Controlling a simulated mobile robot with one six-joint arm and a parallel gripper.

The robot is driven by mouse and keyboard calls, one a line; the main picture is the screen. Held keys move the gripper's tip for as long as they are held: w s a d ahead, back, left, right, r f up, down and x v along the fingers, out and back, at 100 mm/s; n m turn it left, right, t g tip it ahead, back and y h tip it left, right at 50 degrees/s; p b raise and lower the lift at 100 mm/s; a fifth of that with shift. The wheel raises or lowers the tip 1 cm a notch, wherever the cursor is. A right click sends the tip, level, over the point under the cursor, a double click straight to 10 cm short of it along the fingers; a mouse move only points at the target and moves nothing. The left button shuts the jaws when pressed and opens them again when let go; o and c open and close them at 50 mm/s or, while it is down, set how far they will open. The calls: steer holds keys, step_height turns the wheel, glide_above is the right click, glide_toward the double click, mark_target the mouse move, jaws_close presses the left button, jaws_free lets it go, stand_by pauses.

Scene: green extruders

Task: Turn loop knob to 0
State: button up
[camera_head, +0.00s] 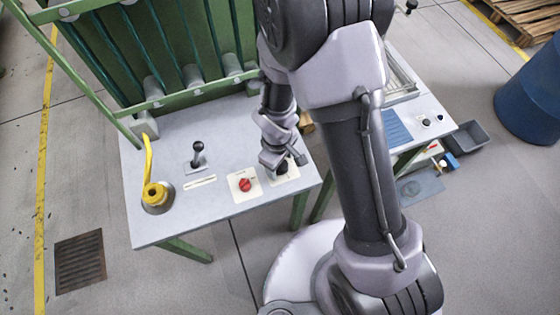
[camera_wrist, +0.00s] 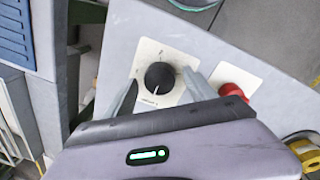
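The black round knob (camera_wrist: 160,77) sits on a white square plate (camera_wrist: 147,52) with small markings around it. I take it for the loop knob, but its lettering is too small to read. A pale mark shows on its lower edge in the wrist view. My gripper (camera_wrist: 161,80) is open, with one finger on the left and one on the right of the knob. Small gaps show between fingers and knob. In the head view my gripper (camera_head: 284,167) is over the plate at the table's right end and mostly hides the knob.
A red knob (camera_head: 245,185) on its own white plate is just left of my gripper. Farther left on the table (camera_head: 160,228) are a black lever (camera_head: 197,152) and a yellow-handled valve (camera_head: 154,193). A second table with a blue panel (camera_head: 393,130) stands to the right.

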steer(key=shift+r, duration=0.1)
step_height(320, 180, up, 17)
steer(key=s+p, duration=0.1)
steer(key=p, duration=0.6)
steer(key=shift+a, duration=0.4)
steer(key=shift+r, duration=0.15)
